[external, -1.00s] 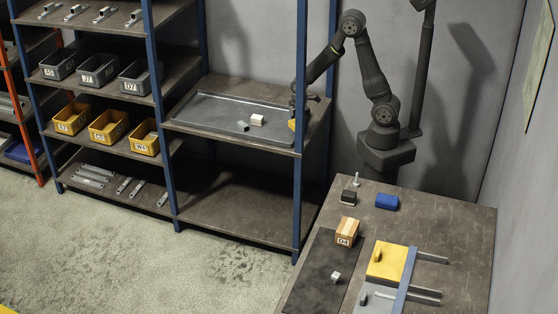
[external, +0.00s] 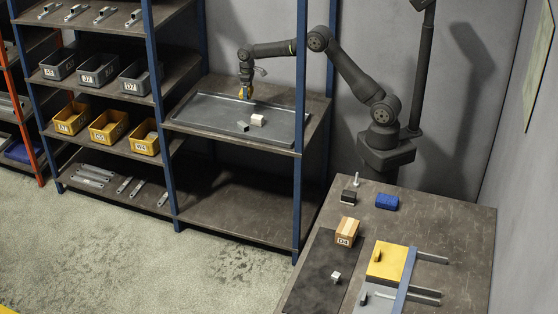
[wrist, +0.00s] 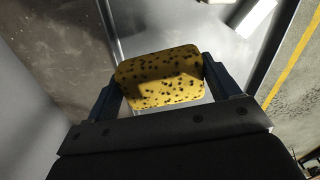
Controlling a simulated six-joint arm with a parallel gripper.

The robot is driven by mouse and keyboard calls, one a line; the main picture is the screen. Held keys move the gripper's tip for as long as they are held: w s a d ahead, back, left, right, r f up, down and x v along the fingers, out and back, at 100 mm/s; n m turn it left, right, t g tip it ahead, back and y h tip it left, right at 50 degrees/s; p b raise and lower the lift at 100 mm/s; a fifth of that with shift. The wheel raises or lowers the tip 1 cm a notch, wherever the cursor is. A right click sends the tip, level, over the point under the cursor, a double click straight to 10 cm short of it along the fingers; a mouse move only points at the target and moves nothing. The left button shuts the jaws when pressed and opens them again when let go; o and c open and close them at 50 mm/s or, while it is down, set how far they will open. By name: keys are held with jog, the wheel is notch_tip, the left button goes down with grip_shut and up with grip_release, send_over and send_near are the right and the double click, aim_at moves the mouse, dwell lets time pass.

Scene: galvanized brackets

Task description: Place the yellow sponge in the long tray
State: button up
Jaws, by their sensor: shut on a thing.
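The yellow sponge (wrist: 160,78), speckled with dark spots, is held between the two fingers of my gripper (wrist: 163,85) in the wrist view. In the external view the sponge (external: 246,92) is a small yellow patch under my gripper (external: 246,86), over the back part of the long tray (external: 200,117). The long tray is grey and shallow with a raised rim, on the shelf. I cannot tell whether the sponge touches the tray floor.
A white block (external: 257,120) and a small grey piece (external: 243,127) lie in the tray's middle. Blue shelf posts (external: 300,130) stand at its front corners. The tray's left part is clear. A table (external: 460,230) with a blue sponge-like block (external: 387,201) is at the right.

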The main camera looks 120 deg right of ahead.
jog(key=shift+m, duration=0.9)
jog(key=d, duration=0.2)
jog(key=d+r, duration=0.1)
jog(key=d, duration=0.1)
jog(key=shift+w+d+r, duration=0.15)
jog(key=shift+w+d, duration=0.05)
jog(key=shift+d, duration=0.2)
jog(key=shift+w+d, duration=0.1)
send_over(225, 115)
notch_tip(225, 115, down, 7)
jog(key=shift+r, duration=0.1)
jog(key=shift+f, duration=2.05)
jog(key=shift+f, duration=0.1)
jog(key=o, duration=0.9)
notch_tip(225, 115, up, 12)
